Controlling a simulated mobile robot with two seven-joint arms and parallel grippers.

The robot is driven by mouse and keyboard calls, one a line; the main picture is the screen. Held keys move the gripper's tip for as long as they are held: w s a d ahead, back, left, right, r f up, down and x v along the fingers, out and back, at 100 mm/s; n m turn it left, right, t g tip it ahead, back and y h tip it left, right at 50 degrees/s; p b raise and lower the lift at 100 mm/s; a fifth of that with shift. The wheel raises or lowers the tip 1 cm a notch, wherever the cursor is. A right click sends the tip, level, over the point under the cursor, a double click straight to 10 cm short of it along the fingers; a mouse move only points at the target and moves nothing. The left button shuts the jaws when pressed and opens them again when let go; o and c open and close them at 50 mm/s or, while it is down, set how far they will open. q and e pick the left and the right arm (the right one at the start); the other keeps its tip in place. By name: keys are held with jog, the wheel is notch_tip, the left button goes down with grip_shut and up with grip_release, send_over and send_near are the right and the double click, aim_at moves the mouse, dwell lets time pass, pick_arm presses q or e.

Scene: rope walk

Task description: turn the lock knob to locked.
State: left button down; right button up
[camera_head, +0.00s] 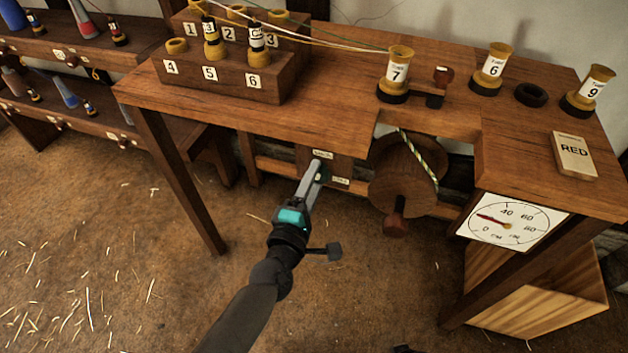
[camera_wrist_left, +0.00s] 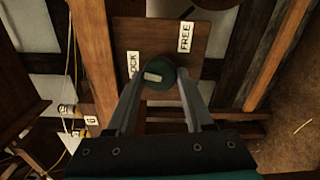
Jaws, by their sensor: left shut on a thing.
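The lock knob (camera_wrist_left: 165,82) is a round dark green knob on a brown wooden plate (camera_wrist_left: 158,33) under the bench. A pale mark sits on its left part, on the side of the LOCK label (camera_wrist_left: 133,63). The FREE label (camera_wrist_left: 186,37) is at the upper right of the plate in the left wrist view. My left gripper (camera_head: 319,170) reaches in under the bench edge, its two fingers on either side of the knob, shut on it. In the head view the fingers mostly hide the knob.
A wooden crank wheel (camera_head: 395,180) with a rope stands right of the plate. A bench leg (camera_head: 180,180) is to the left, a dial gauge (camera_head: 510,218) to the right. Bobbins and a RED card (camera_head: 574,155) are on the bench (camera_head: 340,70). Floor in front is open.

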pick_arm(q)
jog(key=shift+n, duration=1.1)
pick_arm(e)
jog(key=shift+w+a+r, duration=0.25)
jog(key=shift+w+r, duration=0.15)
jog(key=shift+r, duration=0.05)
pick_arm(q)
jog(key=shift+b, duration=0.3)
pick_arm(e)
jog(key=shift+w+r, duration=0.15)
pick_arm(q)
jog(key=shift+c, duration=1.7)
grip_release()
jog(key=p+v, duration=0.2)
jog(key=v, duration=1.3)
pick_arm(e)
jog(key=s+d+f, duration=0.2)
jog(key=s+f, duration=0.1)
